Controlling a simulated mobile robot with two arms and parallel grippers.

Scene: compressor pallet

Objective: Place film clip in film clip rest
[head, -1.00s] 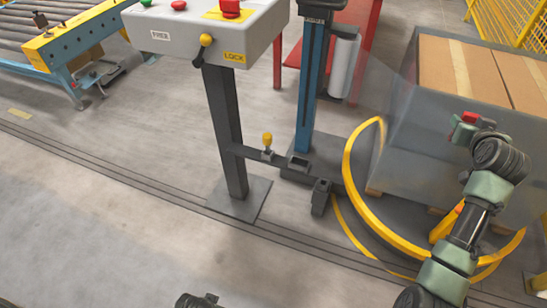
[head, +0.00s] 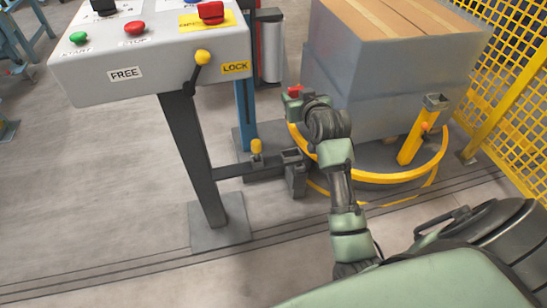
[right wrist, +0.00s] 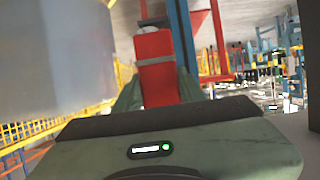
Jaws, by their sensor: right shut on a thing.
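The film clip is the red piece (head: 295,90) in my right gripper (head: 293,99), in front of the wrapped load's near left side. In the right wrist view the red clip (right wrist: 154,62) stands up between the fingers of the right gripper (right wrist: 150,92), which is shut on it. A grey open-topped holder (head: 293,172) stands low by the control post, below the gripper and apart from the clip. Another grey cup (head: 436,102) tops a slanted yellow post (head: 413,143) at right. I cannot tell which one is the film clip rest. My left gripper is out of view.
A control box (head: 150,62) on a dark post (head: 192,150) stands left of my right arm. A wrapped pallet load (head: 385,85) stands inside a yellow ring (head: 375,177). A yellow fence (head: 510,95) closes the right side.

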